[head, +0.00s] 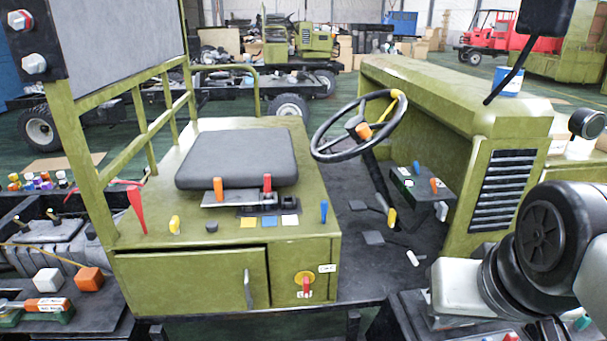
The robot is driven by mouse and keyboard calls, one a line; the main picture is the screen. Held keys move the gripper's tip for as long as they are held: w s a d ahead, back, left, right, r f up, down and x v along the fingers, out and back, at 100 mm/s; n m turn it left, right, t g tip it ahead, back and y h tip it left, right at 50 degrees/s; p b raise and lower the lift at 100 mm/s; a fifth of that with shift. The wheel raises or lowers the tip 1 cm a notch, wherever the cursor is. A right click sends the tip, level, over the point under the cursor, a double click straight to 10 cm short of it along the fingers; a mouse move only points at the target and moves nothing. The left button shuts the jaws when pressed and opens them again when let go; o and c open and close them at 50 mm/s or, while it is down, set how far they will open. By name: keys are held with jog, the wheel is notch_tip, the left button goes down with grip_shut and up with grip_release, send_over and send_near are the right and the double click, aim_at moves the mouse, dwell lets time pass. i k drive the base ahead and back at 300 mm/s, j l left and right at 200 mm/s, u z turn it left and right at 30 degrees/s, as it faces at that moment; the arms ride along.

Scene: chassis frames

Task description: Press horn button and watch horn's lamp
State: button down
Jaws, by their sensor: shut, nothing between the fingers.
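No part is readably marked as the horn button. An orange cap (364,130) sits at the hub of the black steering wheel (318,143). A small panel (404,182) below the wheel carries orange and green parts. A yellow round plate with a red handle (306,285) is on the seat box's front, beside a small white label (327,268) too small to read. No lamp is marked as the horn's, and I cannot tell whether any is lit. My arm (545,240) fills the lower right; its gripper does not show.
A black seat (238,158) tops the green seat box, with orange and red levers, coloured tiles and a red pointed part (135,205). A green frame rises at left. The green hood (450,95) stands at right. Pedals (373,237) are on the open dark floor.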

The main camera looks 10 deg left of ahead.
aim_at(211, 226)
jog(key=k+j, duration=0.1)
jog(key=j, duration=0.45)
jog(key=k+j, duration=0.1)
jog(key=j, duration=0.95)
jog(key=k, duration=0.05)
